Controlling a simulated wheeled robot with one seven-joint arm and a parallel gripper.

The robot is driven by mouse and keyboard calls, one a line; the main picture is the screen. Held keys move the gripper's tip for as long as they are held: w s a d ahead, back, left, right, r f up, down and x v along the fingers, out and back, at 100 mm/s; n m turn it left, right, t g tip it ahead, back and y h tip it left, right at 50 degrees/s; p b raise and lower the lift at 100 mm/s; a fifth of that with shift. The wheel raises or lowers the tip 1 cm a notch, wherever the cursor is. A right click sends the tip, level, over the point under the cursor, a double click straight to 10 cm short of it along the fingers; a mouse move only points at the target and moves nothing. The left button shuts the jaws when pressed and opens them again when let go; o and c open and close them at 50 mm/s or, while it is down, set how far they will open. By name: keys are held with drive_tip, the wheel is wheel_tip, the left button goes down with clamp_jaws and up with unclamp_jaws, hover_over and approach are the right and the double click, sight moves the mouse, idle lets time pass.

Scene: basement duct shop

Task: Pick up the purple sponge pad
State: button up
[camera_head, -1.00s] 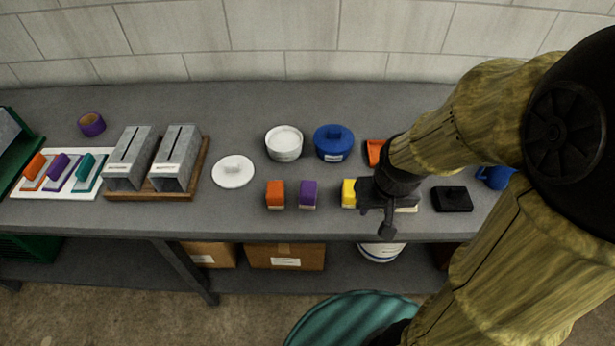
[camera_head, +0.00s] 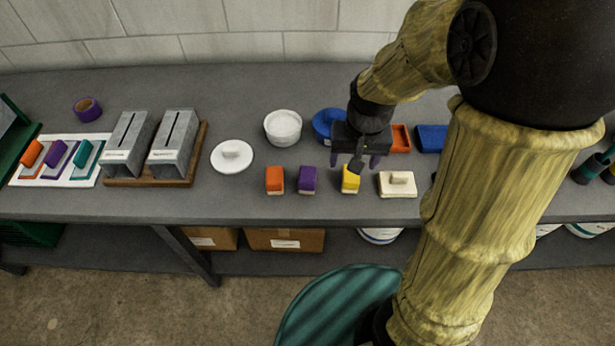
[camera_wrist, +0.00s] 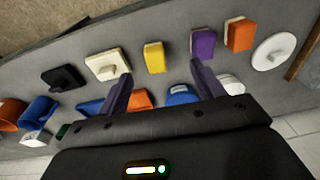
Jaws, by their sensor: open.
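The purple sponge pad (camera_head: 307,180) is a small block with a pale underside. It stands on the grey bench between an orange pad (camera_head: 275,180) and a yellow pad (camera_head: 350,180). In the wrist view the purple pad (camera_wrist: 203,43) lies beyond the fingertips, in line with the right finger. My gripper (camera_head: 361,163) is open and empty. It hangs above the bench behind the yellow pad, to the right of the purple one. The wrist view shows its two fingers (camera_wrist: 160,80) spread apart, touching nothing that I can see.
A white lid (camera_head: 232,157), a white pot (camera_head: 283,128) and a blue pot (camera_head: 327,122) stand close by. A cream float-like block (camera_head: 397,184) is at the right. Two grey metal boxes sit on a wooden board (camera_head: 200,165).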

wheel_tip(320, 180, up, 2)
drive_tip(key=g+p, duration=0.1)
hover_over(307, 174)
drive_tip(key=shift+r+m+g, duration=0.2)
drive_tip(key=shift+m+g, duration=0.1)
drive_tip(key=shift+m, duration=0.1)
wheel_tip(307, 174, down, 12)
drive_tip(key=shift+f+p, duration=0.15)
drive_tip(key=shift+p, duration=0.6)
